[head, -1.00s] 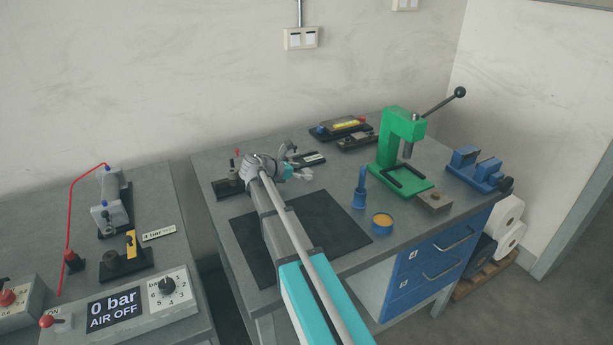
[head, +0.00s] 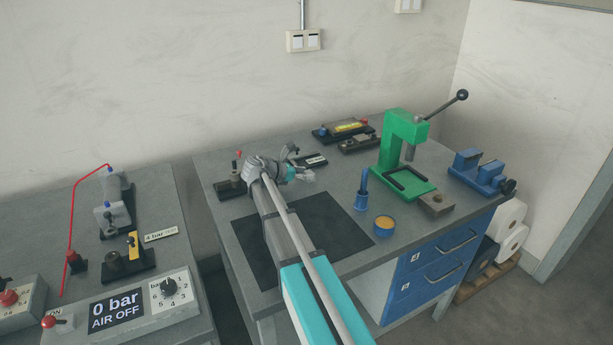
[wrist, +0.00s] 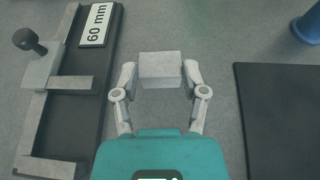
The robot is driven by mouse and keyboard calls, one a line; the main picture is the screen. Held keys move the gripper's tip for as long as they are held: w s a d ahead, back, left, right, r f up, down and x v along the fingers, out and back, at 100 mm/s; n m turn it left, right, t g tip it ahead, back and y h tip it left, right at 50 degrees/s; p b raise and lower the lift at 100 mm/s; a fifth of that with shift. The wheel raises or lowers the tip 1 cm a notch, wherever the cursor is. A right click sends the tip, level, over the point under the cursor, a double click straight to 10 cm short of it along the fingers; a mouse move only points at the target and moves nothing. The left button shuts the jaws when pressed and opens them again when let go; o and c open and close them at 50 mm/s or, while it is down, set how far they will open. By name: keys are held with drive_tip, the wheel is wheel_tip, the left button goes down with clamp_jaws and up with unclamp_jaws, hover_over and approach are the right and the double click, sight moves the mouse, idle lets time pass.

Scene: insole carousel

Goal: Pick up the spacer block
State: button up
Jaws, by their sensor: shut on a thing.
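The spacer block is a plain light grey block (wrist: 160,68) in the wrist view, held between the two fingertips. My gripper (wrist: 160,82) is shut on its left and right sides. The block appears to be above the grey bench top; its exact height cannot be told. In the head view my gripper (head: 307,176) is over the bench, behind the black mat, and the block is too small to make out clearly.
A dark fixture (wrist: 88,70) with grey jaws, a black knob and a "60 mm" label lies left of my gripper. The black mat (wrist: 280,120) lies right. A blue holder (head: 362,200), orange-topped tin (head: 384,224) and green press (head: 402,150) stand further right.

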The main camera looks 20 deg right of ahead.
drive_tip(key=shift+r, duration=0.1)
wheel_tip(320, 180, up, 3)
drive_tip(key=p, duration=0.3)
drive_tip(key=s+r+p, duration=0.9)
drive_tip(key=s+p, duration=0.1)
drive_tip(key=s, duration=0.4)
drive_tip(key=shift+d+r, duration=0.35)
drive_tip(key=shift+r, duration=0.05)
